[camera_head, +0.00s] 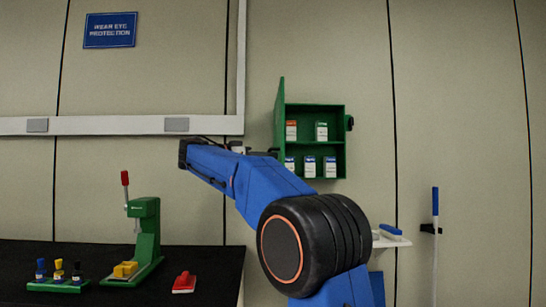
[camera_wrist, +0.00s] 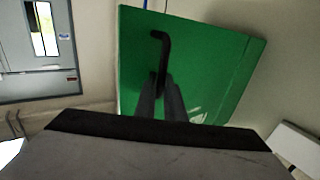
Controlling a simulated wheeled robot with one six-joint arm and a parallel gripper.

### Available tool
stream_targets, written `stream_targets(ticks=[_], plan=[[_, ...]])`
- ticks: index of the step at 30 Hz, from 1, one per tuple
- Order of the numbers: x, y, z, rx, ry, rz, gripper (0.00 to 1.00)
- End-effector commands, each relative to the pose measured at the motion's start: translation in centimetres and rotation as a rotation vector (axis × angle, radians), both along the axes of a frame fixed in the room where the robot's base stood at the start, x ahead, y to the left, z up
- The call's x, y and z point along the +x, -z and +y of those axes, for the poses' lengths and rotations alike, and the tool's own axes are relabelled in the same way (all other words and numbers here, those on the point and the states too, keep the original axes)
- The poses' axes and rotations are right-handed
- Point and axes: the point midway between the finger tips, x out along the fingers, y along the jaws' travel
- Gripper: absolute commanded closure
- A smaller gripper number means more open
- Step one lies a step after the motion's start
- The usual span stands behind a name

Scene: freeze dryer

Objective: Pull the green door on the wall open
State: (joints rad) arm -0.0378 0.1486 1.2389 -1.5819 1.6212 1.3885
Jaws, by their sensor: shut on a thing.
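The green wall cabinet (camera_head: 340,175) hangs on the wall right of centre in the head view. Its green door (camera_head: 280,115) stands open, swung out from the left edge and seen nearly edge-on. In the wrist view the door (camera_wrist: 215,60) fills the upper middle, with a black bent handle (camera_wrist: 163,42) on it. My gripper (camera_wrist: 165,98) is shut on the handle's lower part, its fingers pointing at the door. In the head view my blue arm hides the gripper and the lower part of the door.
Inside the cabinet, several small boxes (camera_head: 321,131) stand on two levels. A black bench (camera_head: 90,257) at the left holds a green press (camera_head: 146,235), a small rack of bottles (camera_head: 58,284) and a red item (camera_head: 184,284). A white shelf (camera_head: 385,243) lies below the cabinet; a blue-topped pole (camera_head: 435,215) is at right.

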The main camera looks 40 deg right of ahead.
Motion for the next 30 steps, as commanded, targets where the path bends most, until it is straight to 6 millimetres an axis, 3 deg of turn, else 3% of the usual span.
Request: stream_targets(ticks=[1,11,12,14,25,30], plan=[[0.8,0.7,-0.1,0.002,-0.007,0.012,1.0],[0.9,0.8,-0.1,0.004,-0.006,0.014,1.0],[0.9,0.8,-0.1,0.004,-0.006,0.014,0.86],[0.8,0.8,-0.1,0.004,-0.005,0.014,0.72],[0.4,0.4,0.1,0.002,-0.003,0.007,0.72],[0.5,0.4,1.6,0.002,-0.004,0.006,0.72]])
